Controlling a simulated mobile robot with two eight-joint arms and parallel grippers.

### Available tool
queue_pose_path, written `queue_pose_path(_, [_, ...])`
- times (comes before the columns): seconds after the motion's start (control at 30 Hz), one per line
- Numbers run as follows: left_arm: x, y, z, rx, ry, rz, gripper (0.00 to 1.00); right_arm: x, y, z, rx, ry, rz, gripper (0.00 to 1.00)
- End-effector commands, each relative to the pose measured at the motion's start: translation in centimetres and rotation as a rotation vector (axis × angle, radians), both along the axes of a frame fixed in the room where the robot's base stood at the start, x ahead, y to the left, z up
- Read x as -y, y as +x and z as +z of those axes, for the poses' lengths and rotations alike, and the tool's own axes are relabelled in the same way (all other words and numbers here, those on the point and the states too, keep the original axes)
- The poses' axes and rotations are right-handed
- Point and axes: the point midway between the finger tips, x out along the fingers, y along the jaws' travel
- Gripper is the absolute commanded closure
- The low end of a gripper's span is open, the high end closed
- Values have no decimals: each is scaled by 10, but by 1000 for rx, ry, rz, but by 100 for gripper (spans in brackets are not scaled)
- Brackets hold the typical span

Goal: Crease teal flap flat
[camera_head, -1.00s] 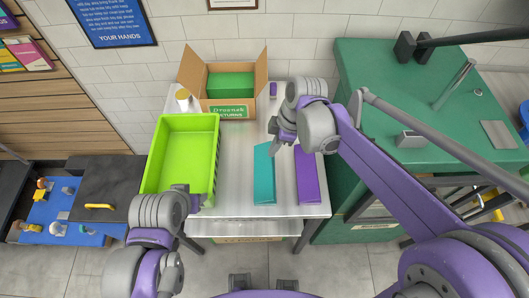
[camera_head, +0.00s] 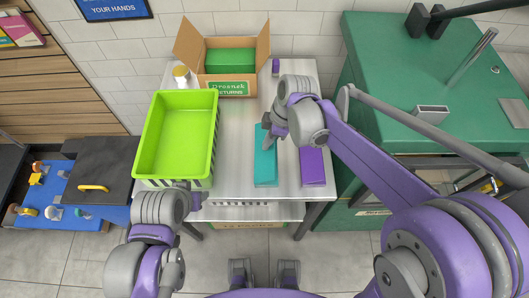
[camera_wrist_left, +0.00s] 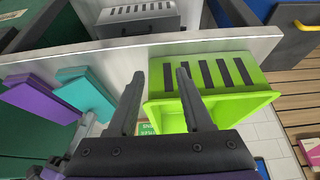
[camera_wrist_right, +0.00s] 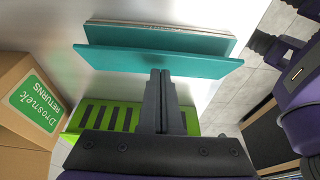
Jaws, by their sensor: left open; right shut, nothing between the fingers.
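The teal folded piece (camera_head: 265,165) lies on the steel table, left of the purple one (camera_head: 312,167). In the right wrist view its teal flap (camera_wrist_right: 150,61) stands apart from the panel behind it (camera_wrist_right: 160,38), with a pale layer between. My right gripper (camera_head: 268,142) is shut and empty over the far end of the teal piece. Its tips (camera_wrist_right: 160,72) are at the flap's edge; whether they touch, I cannot tell. My left gripper (camera_head: 199,198) is open and empty by the front of the lime bin; its fingers show in the left wrist view (camera_wrist_left: 160,76).
The lime bin (camera_head: 151,150) stands on the left of the table (camera_head: 235,135). An open cardboard box (camera_head: 226,88) with green contents is at the back, a small bottle (camera_head: 181,76) beside it. A green counter (camera_head: 400,80) stands right. Bare table lies between bin and teal piece.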

Motion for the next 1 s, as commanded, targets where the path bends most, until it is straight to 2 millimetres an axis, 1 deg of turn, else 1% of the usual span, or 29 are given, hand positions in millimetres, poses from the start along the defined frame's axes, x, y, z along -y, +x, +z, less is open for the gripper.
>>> queue_pose_path(0.03, [0, -1, -4, -2, 0, 0, 50, 0, 0, -5, 0, 0, 0, 100])
queue_pose_path(0.1, [0, -1, -5, -2, 0, 0, 50, -1, 0, -6, 0, 0, 0, 100])
queue_pose_path(0.4, [0, -1, -4, -2, 0, 0, 50, 0, 0, -5, 1, 0, 0, 100])
queue_pose_path(0.63, [0, -2, -9, -4, 0, 0, 50, 5, 0, -11, 0, -1, 0, 100])
queue_pose_path(1.0, [0, -2, -11, -5, 0, 0, 50, 7, 0, -13, 0, -1, 0, 100])
